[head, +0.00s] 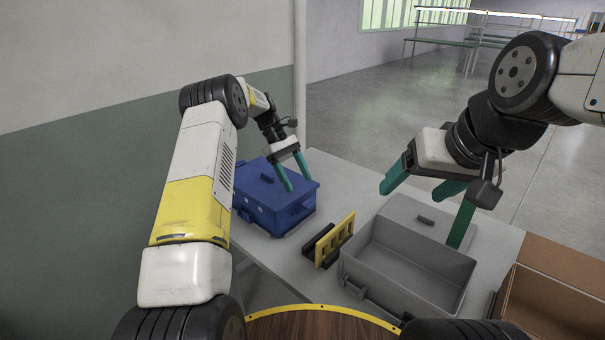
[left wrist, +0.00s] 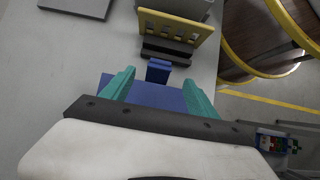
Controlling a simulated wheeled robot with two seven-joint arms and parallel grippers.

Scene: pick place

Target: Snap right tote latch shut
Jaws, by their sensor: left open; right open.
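A closed blue tote (head: 270,215) stands on the table at the left. Its lid (head: 262,178) is down, and small fittings show on its sides. In the left wrist view a blue latch-like tab (left wrist: 158,70) sticks out from the blue lid (left wrist: 150,92), toward the yellow rack; I cannot tell whether it is fastened. My left gripper (head: 300,184) is open over the blue tote's right part, its fingers (left wrist: 160,79) on either side of the tab. An open, empty grey tote (head: 385,268) stands at the right. My right gripper (head: 420,215) is open above it.
A yellow slotted rack (head: 336,240) on a black base stands between the totes. The grey lid (head: 430,217) lies back behind the grey tote. A brown open box (head: 560,285) is at the right. Bare table (head: 340,180) shows behind the rack.

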